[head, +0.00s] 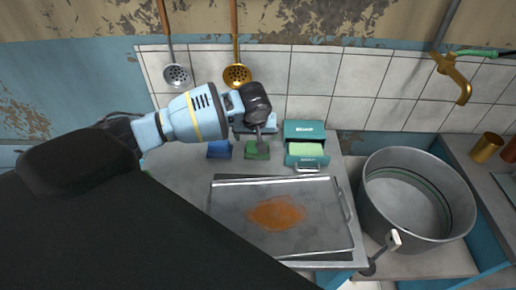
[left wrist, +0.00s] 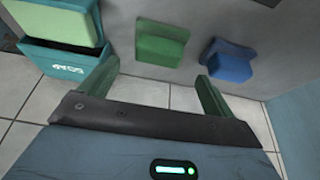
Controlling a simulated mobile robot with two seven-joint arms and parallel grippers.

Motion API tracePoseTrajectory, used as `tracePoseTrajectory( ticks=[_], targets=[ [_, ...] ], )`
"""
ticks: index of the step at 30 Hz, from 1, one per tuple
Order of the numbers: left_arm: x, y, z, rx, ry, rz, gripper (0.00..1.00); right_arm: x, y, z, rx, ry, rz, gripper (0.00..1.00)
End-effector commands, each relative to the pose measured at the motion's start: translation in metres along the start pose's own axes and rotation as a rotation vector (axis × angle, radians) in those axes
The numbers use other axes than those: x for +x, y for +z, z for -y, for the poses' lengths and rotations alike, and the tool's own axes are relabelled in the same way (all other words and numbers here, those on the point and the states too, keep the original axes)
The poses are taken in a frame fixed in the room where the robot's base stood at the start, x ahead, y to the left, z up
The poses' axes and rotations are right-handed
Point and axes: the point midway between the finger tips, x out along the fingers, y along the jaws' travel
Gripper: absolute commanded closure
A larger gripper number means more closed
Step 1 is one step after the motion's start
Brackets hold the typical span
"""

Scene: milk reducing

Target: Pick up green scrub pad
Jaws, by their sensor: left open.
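The green scrub pad (head: 257,153) lies on the grey counter behind the metal tray, partly hidden by my gripper in the head view. It also shows in the left wrist view (left wrist: 162,44), whole and between the lines of the two fingers. My left gripper (head: 262,137) hangs over the pad, fingers pointing down. In the left wrist view the gripper (left wrist: 160,88) is open, its fingers apart with nothing between them at the tips. I cannot tell how high the tips are above the counter. My right gripper is not in view.
A blue pad (head: 219,150) lies left of the green one. A teal box (head: 305,131) holding light green pads stands close on the right. A metal tray (head: 230,215) with an orange stain is in front. A large pot (head: 372,200) stands right. A tiled wall is behind.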

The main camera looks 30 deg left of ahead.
Motion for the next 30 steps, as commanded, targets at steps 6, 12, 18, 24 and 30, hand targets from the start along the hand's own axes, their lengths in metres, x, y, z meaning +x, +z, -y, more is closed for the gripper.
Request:
tracePoseTrajectory(
  ticks=[6,12,18,24,30],
  targets=[
    [0.011,0.001,0.0,0.001,0.0,0.0,0.11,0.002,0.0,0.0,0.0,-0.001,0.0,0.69],
    [0.033,0.002,-0.001,0.001,-0.003,0.002,0.11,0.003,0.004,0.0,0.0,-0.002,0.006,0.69],
    [0.058,0.004,-0.001,0.001,-0.003,0.003,0.11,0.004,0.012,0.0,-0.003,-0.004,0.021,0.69],
    [0.062,0.002,-0.002,0.001,0.0,-0.001,0.11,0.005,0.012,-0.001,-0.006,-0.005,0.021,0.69],
    [0.062,0.002,-0.002,0.001,0.001,-0.001,0.2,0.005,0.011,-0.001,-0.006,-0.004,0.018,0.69]
  ],
)
